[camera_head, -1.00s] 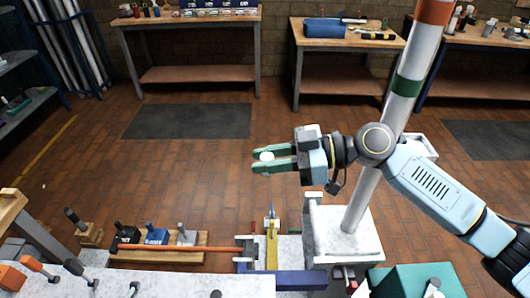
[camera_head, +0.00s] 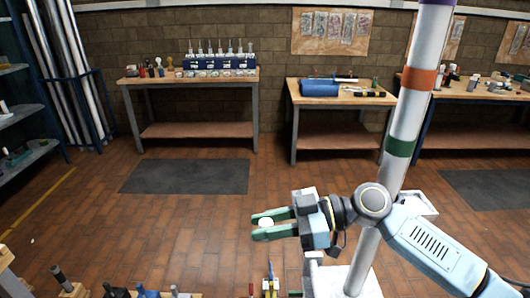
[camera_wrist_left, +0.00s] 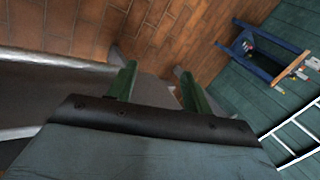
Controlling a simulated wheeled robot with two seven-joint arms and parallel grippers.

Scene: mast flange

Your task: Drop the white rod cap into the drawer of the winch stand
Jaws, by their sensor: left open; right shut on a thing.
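My right gripper (camera_head: 262,226) reaches in from the right in the head view, in front of the mast, its green fingers pointing left. It is shut on the small white rod cap (camera_head: 266,222), held in the air above the floor; the fingers cover part of the cap. My left gripper (camera_wrist_left: 157,84) shows only in the left wrist view. Its two green fingers are apart with nothing between them. I cannot make out the winch stand's drawer for certain in either view.
The white mast (camera_head: 391,170), with orange and green bands, rises behind my right arm from a pale base (camera_head: 325,278). A white box (camera_head: 418,203) stands behind it. Workbenches (camera_head: 195,82) line the back wall. Dark floor mats (camera_head: 186,176) lie on open brick floor.

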